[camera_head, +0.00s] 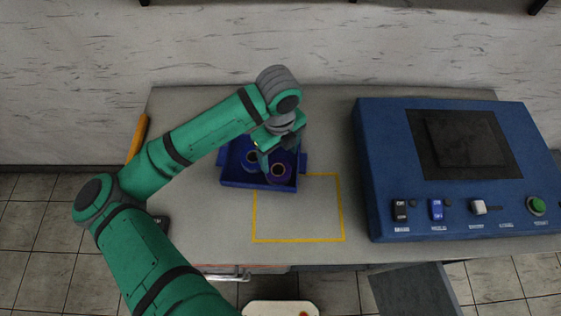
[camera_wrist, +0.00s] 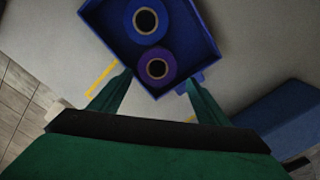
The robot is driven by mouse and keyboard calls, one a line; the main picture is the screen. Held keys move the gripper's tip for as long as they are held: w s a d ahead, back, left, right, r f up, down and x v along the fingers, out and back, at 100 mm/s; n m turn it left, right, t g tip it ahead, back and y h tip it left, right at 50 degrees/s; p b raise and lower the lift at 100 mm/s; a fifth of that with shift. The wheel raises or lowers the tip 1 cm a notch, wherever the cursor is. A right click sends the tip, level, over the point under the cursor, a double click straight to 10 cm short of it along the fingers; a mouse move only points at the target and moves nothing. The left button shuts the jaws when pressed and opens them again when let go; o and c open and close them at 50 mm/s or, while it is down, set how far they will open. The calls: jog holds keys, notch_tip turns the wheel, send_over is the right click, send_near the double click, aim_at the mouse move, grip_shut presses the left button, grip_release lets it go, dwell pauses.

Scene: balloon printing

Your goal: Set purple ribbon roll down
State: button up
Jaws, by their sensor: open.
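The purple ribbon roll (camera_wrist: 157,83) lies in a blue tray (camera_wrist: 108,28), close to the tray's near wall in the wrist view. In the head view the purple roll (camera_head: 288,171) shows in the right part of the tray (camera_head: 240,184), partly hidden by my gripper. A blue ribbon roll (camera_wrist: 128,18) sits beside it in the tray, and it also shows in the head view (camera_head: 236,157). My gripper (camera_wrist: 157,84) is open, its two fingers spread apart on either side of the purple roll in the wrist view. In the head view my gripper (camera_head: 274,155) is over the tray.
A blue machine (camera_head: 370,170) with a dark screen, switches and a green button stands on the right. A yellow-orange object (camera_head: 137,138) is at the table's left edge.

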notch_tip(320, 180, up, 4)
jog(key=shift+s+a+f, duration=0.1)
jog(key=shift+a, duration=0.05)
dwell(0.6)
